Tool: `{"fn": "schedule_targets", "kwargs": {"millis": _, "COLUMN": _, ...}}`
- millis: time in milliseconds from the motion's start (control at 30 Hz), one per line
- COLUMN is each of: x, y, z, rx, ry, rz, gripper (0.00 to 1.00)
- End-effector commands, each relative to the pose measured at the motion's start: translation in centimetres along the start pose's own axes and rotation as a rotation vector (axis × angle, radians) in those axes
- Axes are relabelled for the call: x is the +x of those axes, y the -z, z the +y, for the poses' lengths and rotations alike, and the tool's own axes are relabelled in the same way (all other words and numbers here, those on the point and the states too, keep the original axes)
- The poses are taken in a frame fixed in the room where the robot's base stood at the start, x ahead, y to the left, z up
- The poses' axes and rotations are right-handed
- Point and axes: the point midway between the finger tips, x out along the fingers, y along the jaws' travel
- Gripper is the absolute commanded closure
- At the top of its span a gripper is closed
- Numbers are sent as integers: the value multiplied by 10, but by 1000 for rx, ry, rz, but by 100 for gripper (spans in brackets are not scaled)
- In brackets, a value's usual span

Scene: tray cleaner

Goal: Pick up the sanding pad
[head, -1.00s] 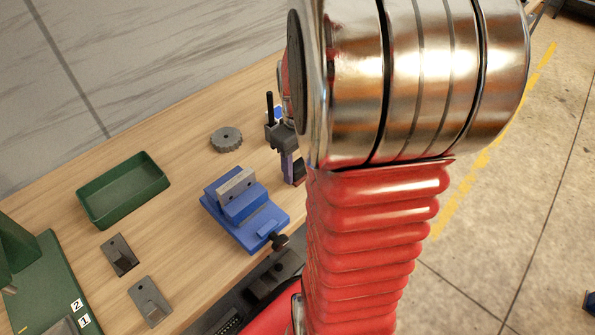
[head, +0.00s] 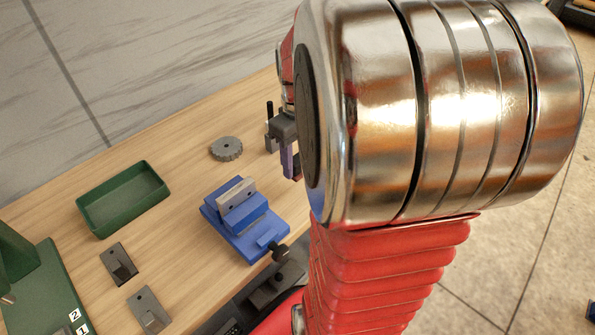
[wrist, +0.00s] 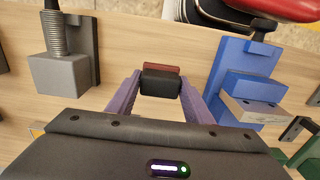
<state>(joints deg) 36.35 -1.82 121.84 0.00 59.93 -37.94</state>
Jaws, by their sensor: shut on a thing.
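The sanding pad (wrist: 161,84) is a small black block with a reddish-brown layer along its far side. In the wrist view it sits between the two purple fingers of my gripper (wrist: 160,92), which are shut on it. In the head view my gripper (head: 289,160) is partly hidden behind my own large arm joint. Only a dark sliver of the pad shows there, by the fingertip. The gripper is above the wooden bench, to the right of the blue vise in the head view; the exact height is unclear.
The blue vise (head: 247,228) stands close to the gripper. A grey gear (head: 226,148), a green tray (head: 91,214) and two dark plates with raised blocks lie on the bench (head: 175,225). A grey block with a threaded or spring-like post (wrist: 58,75) shows in the wrist view.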

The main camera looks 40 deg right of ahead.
Motion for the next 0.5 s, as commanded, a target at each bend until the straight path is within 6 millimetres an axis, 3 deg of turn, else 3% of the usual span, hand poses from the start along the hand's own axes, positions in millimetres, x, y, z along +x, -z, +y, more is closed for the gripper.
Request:
{"fn": "schedule_targets", "kwargs": {"millis": 200, "x": -33, "y": 1, "z": 0, "rx": 0, "ry": -2, "rz": 2, "gripper": 77}}
{"fn": "schedule_targets", "kwargs": {"millis": 500, "x": -43, "y": 0, "z": 0, "rx": 0, "ry": 0, "rz": 0, "gripper": 77}}
